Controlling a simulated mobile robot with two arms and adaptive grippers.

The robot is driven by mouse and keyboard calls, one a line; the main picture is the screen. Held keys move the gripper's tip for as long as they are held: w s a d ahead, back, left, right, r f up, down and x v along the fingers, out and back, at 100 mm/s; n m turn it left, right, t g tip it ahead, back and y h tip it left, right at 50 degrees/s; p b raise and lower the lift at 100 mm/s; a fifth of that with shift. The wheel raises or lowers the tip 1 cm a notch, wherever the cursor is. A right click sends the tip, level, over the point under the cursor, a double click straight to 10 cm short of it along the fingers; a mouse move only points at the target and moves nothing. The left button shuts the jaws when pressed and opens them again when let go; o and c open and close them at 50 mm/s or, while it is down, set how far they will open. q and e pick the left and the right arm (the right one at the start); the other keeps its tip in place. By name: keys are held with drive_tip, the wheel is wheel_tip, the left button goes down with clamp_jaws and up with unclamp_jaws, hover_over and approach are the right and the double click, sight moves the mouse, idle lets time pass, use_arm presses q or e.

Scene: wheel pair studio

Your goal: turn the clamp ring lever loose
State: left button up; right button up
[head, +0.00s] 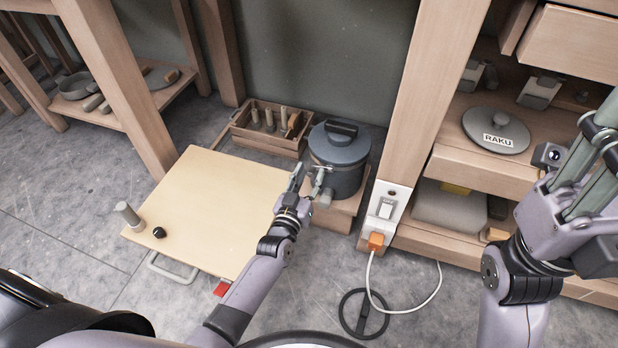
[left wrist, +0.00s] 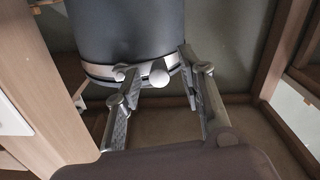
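A dark grey lidded pot (head: 342,165) with a black handle on its lid stands on a low wooden stand. In the left wrist view, a pale metal clamp ring (left wrist: 100,72) runs around the pot. The clamp ring lever (left wrist: 157,73), with a round light end, sticks out from the ring. My left gripper (head: 311,182) is at the pot's front left side. In the left wrist view its fingers (left wrist: 160,82) are apart, one on either side of the lever; I cannot tell whether they touch it. My right gripper (head: 592,155) is at the right edge, partly cut off.
A pale board-topped table (head: 215,205) with a peg and a black knob lies left of the pot. A wooden tool box (head: 268,128) stands behind. A wooden post and shelves with a RAKU lid (head: 496,130) are at right. A white cable (head: 395,311) lies on the floor.

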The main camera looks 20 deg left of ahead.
use_arm(q)
clamp_jaws()
idle(0.4)
